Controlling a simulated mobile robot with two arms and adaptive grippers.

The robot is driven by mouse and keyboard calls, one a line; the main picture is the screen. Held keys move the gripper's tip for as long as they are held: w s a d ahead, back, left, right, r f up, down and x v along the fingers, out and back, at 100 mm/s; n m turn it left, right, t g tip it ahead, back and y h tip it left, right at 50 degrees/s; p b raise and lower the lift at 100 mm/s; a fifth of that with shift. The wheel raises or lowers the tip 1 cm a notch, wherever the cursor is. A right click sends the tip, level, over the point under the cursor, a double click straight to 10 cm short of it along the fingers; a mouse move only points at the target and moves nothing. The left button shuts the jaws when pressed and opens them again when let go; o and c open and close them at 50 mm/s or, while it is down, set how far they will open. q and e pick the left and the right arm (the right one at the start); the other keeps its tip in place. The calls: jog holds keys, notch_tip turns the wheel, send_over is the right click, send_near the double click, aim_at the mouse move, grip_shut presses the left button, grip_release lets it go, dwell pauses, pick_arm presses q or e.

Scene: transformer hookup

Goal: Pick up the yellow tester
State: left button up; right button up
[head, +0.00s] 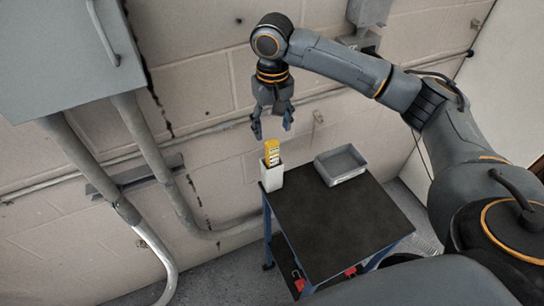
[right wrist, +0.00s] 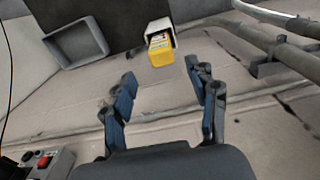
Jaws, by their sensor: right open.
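The yellow tester (head: 272,149) stands upright in a white holder (head: 271,177) at the back left corner of the dark cart top (head: 330,215). In the right wrist view the tester (right wrist: 161,54) pokes out of the holder (right wrist: 158,25), beyond my fingertips. My right gripper (head: 272,128) is open and empty, pointing down above the tester and apart from it. Its two spread fingers (right wrist: 168,100) also show in the right wrist view. My left gripper is in neither view.
A grey open tray (head: 341,165) sits at the back right of the cart. The front of the cart top is clear. A grey cabinet (head: 70,45) with conduits (head: 150,160) is on the wall at left. Red items (head: 299,284) show on the cart's lower level.

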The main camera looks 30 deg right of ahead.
aim_at(272, 142)
jog(key=shift+w+f, duration=0.1)
jog(key=shift+f, duration=0.4)
jog(key=shift+w+f, duration=0.1)
jog(key=shift+f, duration=0.15)
jog(key=f+p, duration=0.1)
jog(key=f, duration=0.1)
jog(key=f+p, duration=0.1)
jog(key=f, duration=0.1)
jog(key=shift+s+a+f, duration=0.1)
jog(key=shift+s+a, duration=0.05)
jog(key=shift+s, duration=0.25)
jog(key=shift+f, duration=0.3)
jog(key=shift+w+f, duration=0.1)
jog(key=shift+f, duration=0.05)
grip_shut()
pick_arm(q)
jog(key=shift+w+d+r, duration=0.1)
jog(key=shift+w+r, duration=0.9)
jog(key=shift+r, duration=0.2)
